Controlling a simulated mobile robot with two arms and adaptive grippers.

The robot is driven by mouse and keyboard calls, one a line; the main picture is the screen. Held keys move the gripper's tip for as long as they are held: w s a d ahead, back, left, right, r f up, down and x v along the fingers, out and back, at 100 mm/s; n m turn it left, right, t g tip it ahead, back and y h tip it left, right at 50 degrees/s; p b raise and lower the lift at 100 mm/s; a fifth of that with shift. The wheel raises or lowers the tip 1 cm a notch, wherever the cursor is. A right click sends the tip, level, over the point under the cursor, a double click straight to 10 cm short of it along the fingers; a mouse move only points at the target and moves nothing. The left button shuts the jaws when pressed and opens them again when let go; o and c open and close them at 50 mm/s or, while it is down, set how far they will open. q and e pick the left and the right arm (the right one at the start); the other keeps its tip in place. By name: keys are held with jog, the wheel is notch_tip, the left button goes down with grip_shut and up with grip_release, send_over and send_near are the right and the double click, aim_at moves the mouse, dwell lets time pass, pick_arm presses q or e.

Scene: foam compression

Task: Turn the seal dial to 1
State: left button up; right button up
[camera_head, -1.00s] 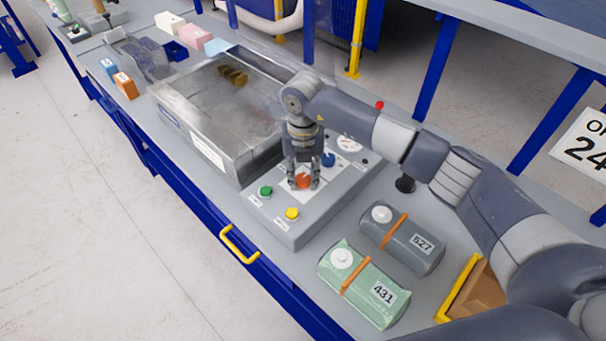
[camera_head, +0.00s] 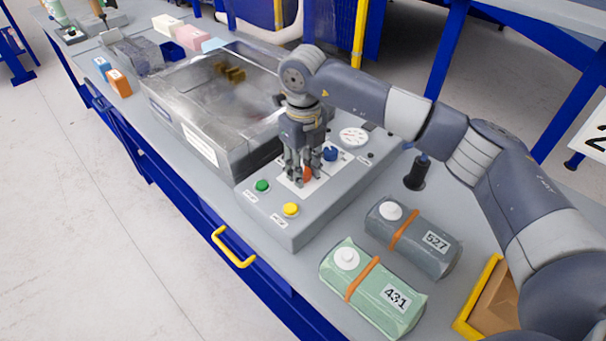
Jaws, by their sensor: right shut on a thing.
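A grey control panel (camera_head: 285,228) stands on the bench with an orange-red dial (camera_head: 308,174) and a blue dial (camera_head: 330,153) on its top. The labels are too small to read, so I cannot tell which setting either dial points to. My right gripper (camera_head: 302,178) points down over the panel and is shut on the orange-red dial, its fingers hiding most of it. The blue dial is free, just behind and to the right of the fingers. My left gripper is not in view.
The panel also has a green button (camera_head: 262,186), a yellow button (camera_head: 291,209) and a round gauge (camera_head: 353,138). A metal chamber (camera_head: 240,165) with a clear lid stands behind it. Pouches 527 (camera_head: 415,255) and 431 (camera_head: 365,300) lie to the right, near a yellow-edged tray (camera_head: 465,327).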

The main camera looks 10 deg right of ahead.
jog(key=shift+n+b, duration=0.35)
jog(key=shift+n, duration=0.15)
jog(key=o, duration=1.1)
notch_tip(320, 180, up, 12)
jog(key=shift+r, duration=0.1)
